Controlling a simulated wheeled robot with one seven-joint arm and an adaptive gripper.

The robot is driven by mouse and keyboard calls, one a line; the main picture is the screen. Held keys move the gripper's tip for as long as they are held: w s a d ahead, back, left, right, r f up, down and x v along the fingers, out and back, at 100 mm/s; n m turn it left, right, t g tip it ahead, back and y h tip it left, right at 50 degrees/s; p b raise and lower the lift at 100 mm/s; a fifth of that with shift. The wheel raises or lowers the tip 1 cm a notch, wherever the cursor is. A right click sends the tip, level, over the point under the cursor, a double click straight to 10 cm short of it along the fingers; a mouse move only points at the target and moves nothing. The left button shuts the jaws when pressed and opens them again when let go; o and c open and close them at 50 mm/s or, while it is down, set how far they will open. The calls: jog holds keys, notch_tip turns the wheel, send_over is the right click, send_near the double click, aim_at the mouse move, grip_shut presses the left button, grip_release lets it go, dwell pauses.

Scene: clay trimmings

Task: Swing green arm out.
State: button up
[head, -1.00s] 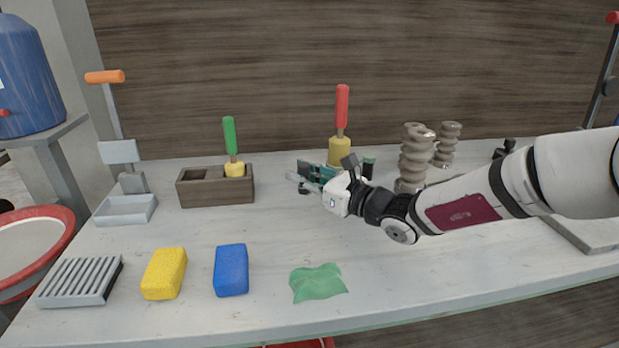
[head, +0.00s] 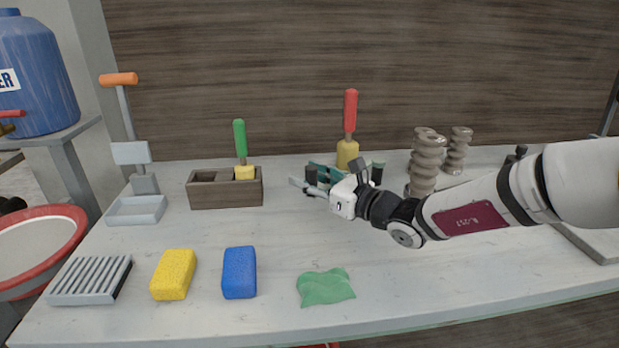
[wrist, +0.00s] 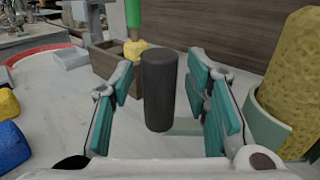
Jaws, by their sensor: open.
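A dark upright cylinder (wrist: 160,90) stands between the fingers of my gripper (wrist: 165,105) in the wrist view. It also shows in the head view (head: 311,176). A pale green bar (wrist: 187,127) lies low at its base and reaches right; I take it to be the green arm. Its far end is hidden behind the right finger. My gripper is open, with teal pads on both sides of the cylinder. There is a visible gap on the right; whether the left pad touches cannot be told.
A greenish cup (wrist: 253,118) with a yellow sponge (wrist: 295,85) stands close right of my gripper. A wooden box (head: 225,195) with a green-handled tool (head: 240,138) is to the left. Coiled clay pieces (head: 425,165) stand behind my arm.

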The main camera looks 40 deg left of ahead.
jog(key=shift+d, duration=0.1)
jog(key=d, duration=1.1)
jog(key=shift+w+d, duration=0.15)
jog(key=shift+d, duration=0.25)
